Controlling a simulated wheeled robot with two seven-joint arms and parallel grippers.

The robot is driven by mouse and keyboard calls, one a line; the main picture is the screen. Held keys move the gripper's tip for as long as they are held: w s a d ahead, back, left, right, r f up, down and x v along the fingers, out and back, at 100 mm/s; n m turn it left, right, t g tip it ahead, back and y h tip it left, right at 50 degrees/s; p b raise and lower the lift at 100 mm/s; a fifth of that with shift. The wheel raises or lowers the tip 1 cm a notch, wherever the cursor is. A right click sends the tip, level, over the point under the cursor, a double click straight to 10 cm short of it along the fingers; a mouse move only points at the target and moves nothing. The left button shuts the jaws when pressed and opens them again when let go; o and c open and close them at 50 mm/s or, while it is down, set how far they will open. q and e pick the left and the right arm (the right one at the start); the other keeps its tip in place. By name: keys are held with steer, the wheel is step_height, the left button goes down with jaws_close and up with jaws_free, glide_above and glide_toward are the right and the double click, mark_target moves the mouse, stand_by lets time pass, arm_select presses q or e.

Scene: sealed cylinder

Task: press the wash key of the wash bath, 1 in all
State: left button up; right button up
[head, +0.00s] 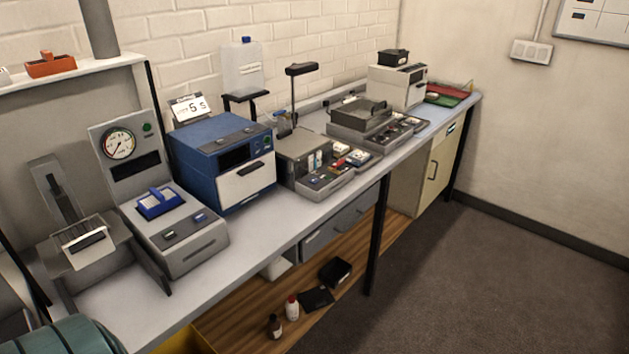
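The grey unit with a dark lidded tank (360,114) on the bench's far half looks like the wash bath, though I cannot read a label. A low panel with several small keys (398,134) sits at its front right. The keys are too small to tell which is the wash key. Another grey unit (304,150) with coloured keys on its front panel (326,180) stands nearer, so I cannot be certain which one is the bath. Neither of my grippers can be made out in the head view.
The bench (262,224) runs along the brick wall. A blue box-shaped machine (222,155), a gauge unit (185,240) and a grey slotted device (82,240) stand nearer. A white machine (392,90) stands at the far end. Bottles stand on the wooden lower shelf (245,312). Floor at right is clear.

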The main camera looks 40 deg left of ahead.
arm_select(q)
jaws_close()
stand_by(1.4)
